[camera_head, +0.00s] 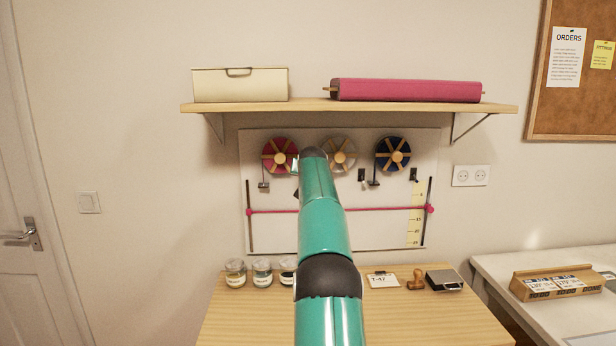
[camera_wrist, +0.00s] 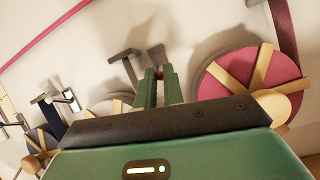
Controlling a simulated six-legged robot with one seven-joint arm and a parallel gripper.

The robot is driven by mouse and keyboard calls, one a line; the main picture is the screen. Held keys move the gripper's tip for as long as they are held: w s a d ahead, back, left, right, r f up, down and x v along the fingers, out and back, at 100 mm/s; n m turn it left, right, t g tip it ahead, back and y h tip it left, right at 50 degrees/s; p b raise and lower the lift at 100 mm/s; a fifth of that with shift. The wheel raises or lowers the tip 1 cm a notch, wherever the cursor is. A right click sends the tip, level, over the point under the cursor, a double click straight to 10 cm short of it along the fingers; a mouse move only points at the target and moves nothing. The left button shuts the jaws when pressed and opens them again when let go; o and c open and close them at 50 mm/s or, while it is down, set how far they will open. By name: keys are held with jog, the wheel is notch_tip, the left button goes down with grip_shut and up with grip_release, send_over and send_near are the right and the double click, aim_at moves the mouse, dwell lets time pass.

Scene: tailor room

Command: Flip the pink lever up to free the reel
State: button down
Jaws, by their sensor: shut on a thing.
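The pink reel (camera_head: 280,155) hangs at the left of the wall board, with tan wooden spokes; it also shows at the right in the wrist view (camera_wrist: 235,75). My gripper (camera_wrist: 160,78) is beside this reel, its two green fingers close together. A dark block (camera_wrist: 157,56) is just beyond the tips. The rest of the lever is hidden by the fingers. In the head view my arm covers the gripper and lever.
A pale reel (camera_head: 340,154) and a blue reel (camera_head: 392,155) share the board (camera_head: 280,235). A pink cord (camera_head: 385,209) crosses below. A shelf (camera_head: 310,107) juts out above, and a table (camera_head: 245,315) with jars stands below.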

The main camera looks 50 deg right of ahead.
jog(key=shift+w+a, duration=0.1)
jog(key=c, duration=1.8)
grip_release()
jog(key=v, duration=1.3)
jog(key=shift+s+a+r, duration=0.15)
jog(key=shift+s+a, duration=0.1)
jog(key=shift+s, duration=0.05)
